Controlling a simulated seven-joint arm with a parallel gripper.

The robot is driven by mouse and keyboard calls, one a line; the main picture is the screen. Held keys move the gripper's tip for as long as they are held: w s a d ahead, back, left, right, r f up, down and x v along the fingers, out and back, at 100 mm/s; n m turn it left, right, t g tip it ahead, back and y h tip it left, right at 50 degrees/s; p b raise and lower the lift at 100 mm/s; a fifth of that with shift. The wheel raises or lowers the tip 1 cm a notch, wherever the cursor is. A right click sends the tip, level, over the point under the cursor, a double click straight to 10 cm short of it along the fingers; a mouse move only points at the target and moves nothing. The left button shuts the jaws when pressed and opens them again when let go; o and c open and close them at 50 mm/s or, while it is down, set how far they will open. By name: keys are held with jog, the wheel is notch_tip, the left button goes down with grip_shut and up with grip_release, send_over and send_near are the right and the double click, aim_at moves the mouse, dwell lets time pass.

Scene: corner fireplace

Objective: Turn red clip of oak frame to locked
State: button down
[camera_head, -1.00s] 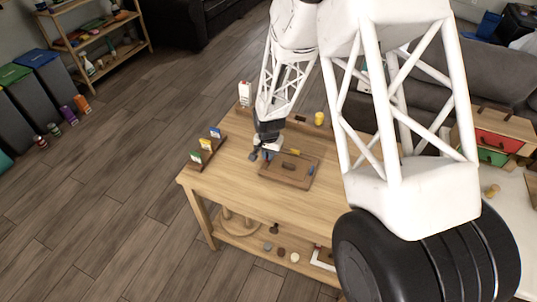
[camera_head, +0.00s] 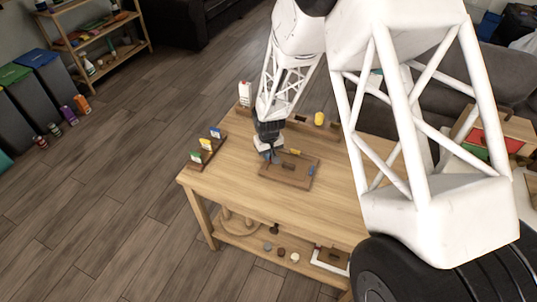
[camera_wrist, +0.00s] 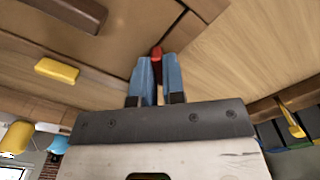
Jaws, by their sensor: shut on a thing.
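The oak frame (camera_head: 288,182) lies flat on the wooden table, with a dark brown back panel and handle in its middle. A yellow clip (camera_head: 296,152) is at its far edge and a blue clip (camera_head: 311,171) at its right edge. My gripper (camera_head: 271,158) is at the frame's left edge, pointing down. In the wrist view the blue fingers of my gripper (camera_wrist: 157,78) are shut on the red clip (camera_wrist: 156,54), whose rounded end shows between and beyond them. The yellow clip (camera_wrist: 57,70) lies to the left there. In the head view the red clip is hidden.
A rack with small coloured cards (camera_head: 206,150) stands on the table left of the frame. A white bottle (camera_head: 245,93) and a yellow object (camera_head: 319,118) stand behind. My arm covers the table's right side. The table front (camera_head: 250,205) is clear.

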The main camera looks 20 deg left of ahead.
jog(key=n, duration=0.4)
jog(key=shift+n, duration=0.3)
jog(key=n, duration=0.4)
dwell(0.3)
jog(key=c, duration=1.2)
grip_release()
jog(key=shift+r, duration=0.1)
jog(key=shift+r, duration=3.85)
